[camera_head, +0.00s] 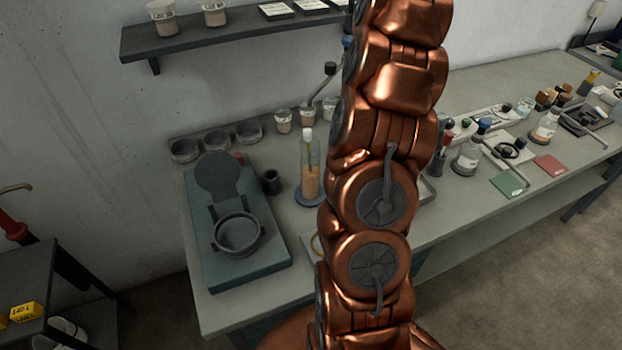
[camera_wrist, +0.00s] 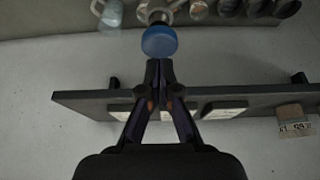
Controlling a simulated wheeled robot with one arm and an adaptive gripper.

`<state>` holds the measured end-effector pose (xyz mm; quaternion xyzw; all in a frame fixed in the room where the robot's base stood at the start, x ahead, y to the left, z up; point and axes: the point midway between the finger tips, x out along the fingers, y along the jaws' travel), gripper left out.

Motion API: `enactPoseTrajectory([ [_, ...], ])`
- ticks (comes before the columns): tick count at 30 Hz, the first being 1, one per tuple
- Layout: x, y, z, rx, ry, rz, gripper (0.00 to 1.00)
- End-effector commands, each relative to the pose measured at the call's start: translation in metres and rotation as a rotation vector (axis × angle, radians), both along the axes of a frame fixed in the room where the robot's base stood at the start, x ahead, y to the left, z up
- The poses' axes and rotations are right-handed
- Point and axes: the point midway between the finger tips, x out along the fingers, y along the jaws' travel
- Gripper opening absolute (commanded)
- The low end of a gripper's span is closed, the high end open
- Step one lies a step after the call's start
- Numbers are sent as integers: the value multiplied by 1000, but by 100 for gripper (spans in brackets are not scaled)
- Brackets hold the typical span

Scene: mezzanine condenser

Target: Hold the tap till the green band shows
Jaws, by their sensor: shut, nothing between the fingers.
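In the wrist view, my gripper (camera_wrist: 159,70) is shut, with its fingertips together and nothing between them. A round blue knob (camera_wrist: 160,41) is right beyond the fingertips; I cannot tell whether they touch it. It appears to sit on a pale fitting that may be the tap. In the head view, my arm covers the middle of the bench and my gripper cannot be made out. A lever with a dark knob (camera_head: 330,68) and a blue piece (camera_head: 347,42) show beside the arm. I see no green band on any tap.
A wall shelf (camera_head: 230,37) holds jars and cards; it also crosses the wrist view (camera_wrist: 80,97). On the bench (camera_head: 205,297) stand a teal device with an open lid (camera_head: 265,270), a tan-filled bottle (camera_head: 309,180), glass dishes (camera_head: 216,140) and, right of my arm, flasks (camera_head: 468,155).

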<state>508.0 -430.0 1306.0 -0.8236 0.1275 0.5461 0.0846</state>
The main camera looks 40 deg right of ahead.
Motion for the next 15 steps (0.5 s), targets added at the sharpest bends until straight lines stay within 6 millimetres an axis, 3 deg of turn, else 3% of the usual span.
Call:
enactPoseTrajectory([
  [15, 0, 0, -7, 0, 0, 0, 0],
])
